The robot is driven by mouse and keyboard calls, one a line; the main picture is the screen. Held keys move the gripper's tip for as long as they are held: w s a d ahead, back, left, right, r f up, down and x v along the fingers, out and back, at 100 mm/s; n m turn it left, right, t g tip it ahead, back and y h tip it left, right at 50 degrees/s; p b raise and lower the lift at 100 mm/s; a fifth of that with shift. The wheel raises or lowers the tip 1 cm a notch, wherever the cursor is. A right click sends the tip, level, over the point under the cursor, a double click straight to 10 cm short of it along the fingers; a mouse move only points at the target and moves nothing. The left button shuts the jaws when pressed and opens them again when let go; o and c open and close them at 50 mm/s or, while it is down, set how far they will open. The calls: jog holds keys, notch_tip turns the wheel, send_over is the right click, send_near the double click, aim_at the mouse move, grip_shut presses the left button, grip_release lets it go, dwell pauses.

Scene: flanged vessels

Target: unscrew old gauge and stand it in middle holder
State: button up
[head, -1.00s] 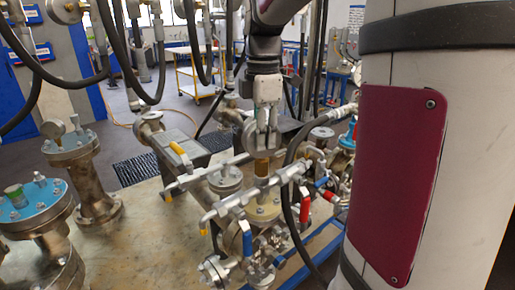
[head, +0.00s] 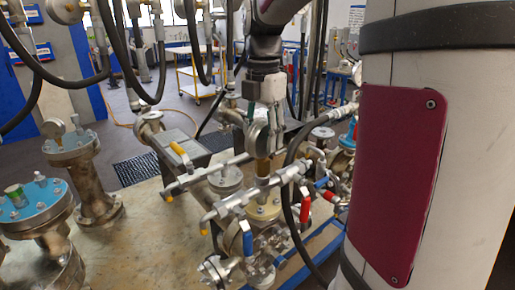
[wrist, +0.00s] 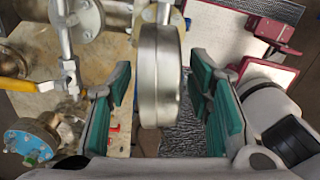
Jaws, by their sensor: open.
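The old gauge (head: 259,139) is a round metal gauge standing upright on a brass-coloured fitting above the valve manifold. In the wrist view the gauge (wrist: 160,75) is seen edge-on as a thick silver disc. My gripper (head: 272,128) points down at it from above. In the wrist view my gripper (wrist: 161,100) is open, with one green-padded finger on each side of the gauge and visible gaps between pads and disc. The gauge's thread is hidden. I cannot make out the middle holder in either view.
Silver manifold pipes with a yellow valve handle (head: 181,153), a blue handle (head: 248,240) and a red handle (head: 305,206) crowd around the gauge. A black hose (head: 289,190) hangs close on the right. Flanged vessels (head: 93,180) stand at left. Bare tabletop (head: 140,225) lies between.

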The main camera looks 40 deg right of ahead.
notch_tip(320, 180, up, 12)
dwell(0.5)
jog(key=shift+c, duration=0.3)
